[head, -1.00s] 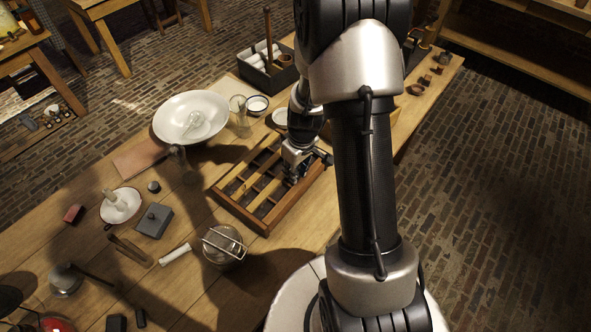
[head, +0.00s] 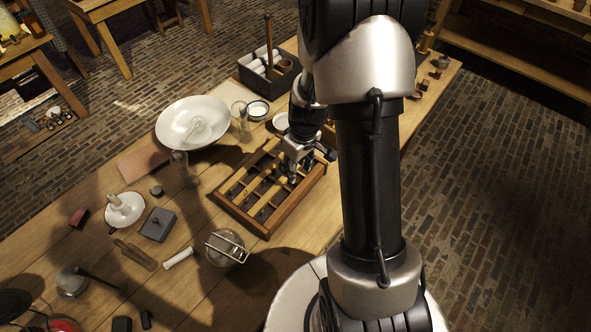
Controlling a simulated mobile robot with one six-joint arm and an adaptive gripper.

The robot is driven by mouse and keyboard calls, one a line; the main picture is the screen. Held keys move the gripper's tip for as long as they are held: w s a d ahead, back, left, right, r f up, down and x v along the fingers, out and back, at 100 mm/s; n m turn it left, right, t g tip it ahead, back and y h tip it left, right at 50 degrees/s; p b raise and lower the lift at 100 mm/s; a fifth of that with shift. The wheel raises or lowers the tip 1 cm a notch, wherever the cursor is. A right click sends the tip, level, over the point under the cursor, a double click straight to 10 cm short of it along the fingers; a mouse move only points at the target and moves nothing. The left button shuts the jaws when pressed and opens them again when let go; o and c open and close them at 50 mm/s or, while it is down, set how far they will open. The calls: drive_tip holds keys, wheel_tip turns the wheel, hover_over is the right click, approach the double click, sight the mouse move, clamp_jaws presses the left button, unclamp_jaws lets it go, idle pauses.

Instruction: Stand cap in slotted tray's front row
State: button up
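The slotted tray (head: 266,233) is a brown wooden frame with dark compartments split by lighter slats, lying on the workbench near the middle of the head view. My gripper (head: 292,172) points down over the tray's right part, with its fingertips at or just above the slots. The fingers are small and dark here, so I cannot tell whether they are open or shut or whether they hold anything. I cannot make out the cap for certain. A small dark round piece (head: 156,191) lies on the bench left of the tray.
A wide white bowl (head: 180,128), a glass jar (head: 240,112) and a dark caddy (head: 272,82) stand behind the tray. A grey block (head: 157,225) and a candle dish (head: 124,207) lie further left.

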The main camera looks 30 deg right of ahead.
drive_tip(key=s+a+r+p, duration=0.1)
drive_tip(key=s+a+r, duration=0.1)
drive_tip(key=r, duration=0.5)
drive_tip(key=s+a+r+m+t, duration=0.1)
drive_tip(key=s+a+r, duration=0.15)
drive_tip(key=r, duration=0.45)
drive_tip(key=s+a+r+p, duration=0.1)
drive_tip(key=a+r, duration=0.1)
drive_tip(key=r, duration=0.6)
drive_tip(key=s+a+r+m+t, duration=0.1)
drive_tip(key=s+a+r, duration=0.2)
drive_tip(key=s, duration=0.3)
drive_tip(key=s+a+r+t, duration=0.1)
drive_tip(key=s+a+r, duration=0.2)
drive_tip(key=s, duration=0.4)
drive_tip(key=shift+s+r+m+h, duration=0.2)
drive_tip(key=shift+r+m+h, duration=0.15)
drive_tip(key=shift+r, duration=0.45)
drive_tip(key=shift+o, duration=0.6)
drive_tip(key=shift+a, duration=0.1)
